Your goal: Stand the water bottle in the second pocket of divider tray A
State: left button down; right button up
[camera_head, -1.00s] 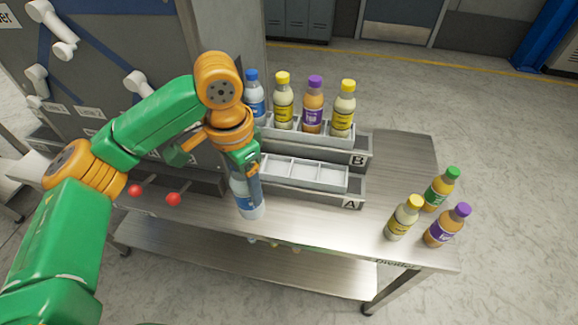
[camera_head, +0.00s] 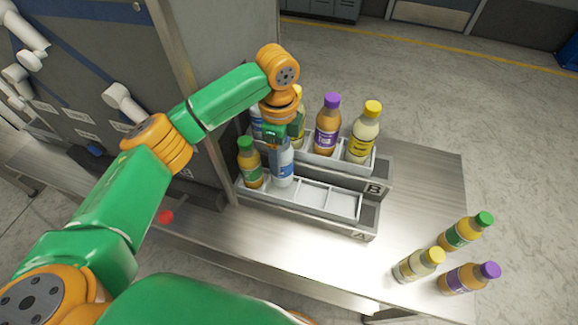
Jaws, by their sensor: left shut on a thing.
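The water bottle (camera_head: 283,170), clear with a pale blue label, is upright in my left gripper (camera_head: 279,139), which is shut around its upper part. The bottle is at the second pocket from the left of divider tray A (camera_head: 300,208), the front tray. I cannot tell whether its base rests on the pocket floor. A green-capped juice bottle (camera_head: 250,168) stands in the first pocket, just left of it. The two pockets to the right are empty. My right gripper is not in view.
Divider tray B (camera_head: 371,171) stands behind, higher, holding several bottles, including a purple-capped one (camera_head: 327,128) and a yellow-capped one (camera_head: 363,134); my arm partly hides others. Three loose bottles (camera_head: 414,266) are at the bench's right. A grey cabinet borders the trays on the left.

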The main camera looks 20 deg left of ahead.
aim_at(282, 167)
pick_arm(q)
jog(key=f, duration=0.4)
jog(key=shift+s+f+p, duration=0.15)
jog(key=shift+s+p, duration=0.25)
jog(key=shift+w+f, duration=0.3)
jog(key=shift+w, duration=0.1)
jog(key=shift+c, duration=0.2)
grip_release()
jog(key=shift+s, duration=0.2)
jog(key=shift+r, duration=0.1)
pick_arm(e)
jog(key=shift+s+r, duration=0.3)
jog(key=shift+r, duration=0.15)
pick_arm(q)
jog(key=shift+w, duration=0.1)
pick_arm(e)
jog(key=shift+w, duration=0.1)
pick_arm(q)
jog(key=shift+r, duration=0.45)
notch_tip(282, 167, up, 11)
jog(key=shift+r+b, duration=0.1)
jog(key=shift+b, duration=0.8)
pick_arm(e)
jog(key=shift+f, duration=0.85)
